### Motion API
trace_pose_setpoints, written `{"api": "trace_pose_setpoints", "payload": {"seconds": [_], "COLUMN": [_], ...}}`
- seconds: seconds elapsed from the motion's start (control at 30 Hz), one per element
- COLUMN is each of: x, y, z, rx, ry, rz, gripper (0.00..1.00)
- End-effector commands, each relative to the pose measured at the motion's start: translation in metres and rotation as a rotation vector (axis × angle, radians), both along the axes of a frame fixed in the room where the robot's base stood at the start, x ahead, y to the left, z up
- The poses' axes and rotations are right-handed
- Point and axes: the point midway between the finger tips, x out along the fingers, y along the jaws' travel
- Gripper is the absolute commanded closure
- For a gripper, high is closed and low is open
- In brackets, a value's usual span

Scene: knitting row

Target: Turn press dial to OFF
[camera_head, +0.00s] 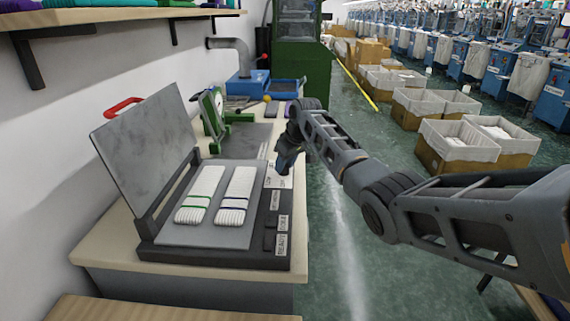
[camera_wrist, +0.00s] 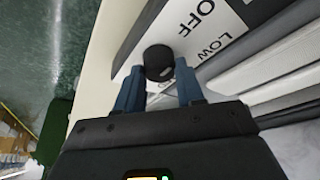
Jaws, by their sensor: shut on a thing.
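The press (camera_head: 150,252) stands on the bench with its grey lid (camera_head: 150,140) raised. Its black dial (camera_wrist: 158,60) sits on a white label plate (camera_wrist: 190,30) printed with OFF and LOW. The dial's lower side lies between the two blue fingers of my gripper (camera_wrist: 159,88), which is shut on it. A small light mark shows on the dial's side facing LOW; I cannot tell its exact setting. In the head view my gripper (camera_head: 284,160) is at the far right corner of the press, and it hides the dial.
Two folded white knit pieces (camera_head: 201,193) (camera_head: 236,195) lie on the press plate. A green device (camera_head: 215,115) and a blue tray (camera_head: 285,88) stand behind on the bench. A shelf (camera_head: 110,15) overhangs at upper left.

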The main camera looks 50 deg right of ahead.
Motion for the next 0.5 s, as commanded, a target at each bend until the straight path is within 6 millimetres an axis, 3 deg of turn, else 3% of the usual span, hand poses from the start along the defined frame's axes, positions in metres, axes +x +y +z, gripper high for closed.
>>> {"api": "trace_pose_setpoints", "payload": {"seconds": [0.47, 0.5], "x": [-0.0004, -0.0004], "y": [0.0002, 0.0002], "z": [-0.0009, -0.0009], "rx": [0.0, 0.0], "ry": [0.002, 0.002], "rz": [0.013, 0.013], "gripper": [0.93, 0.59]}}
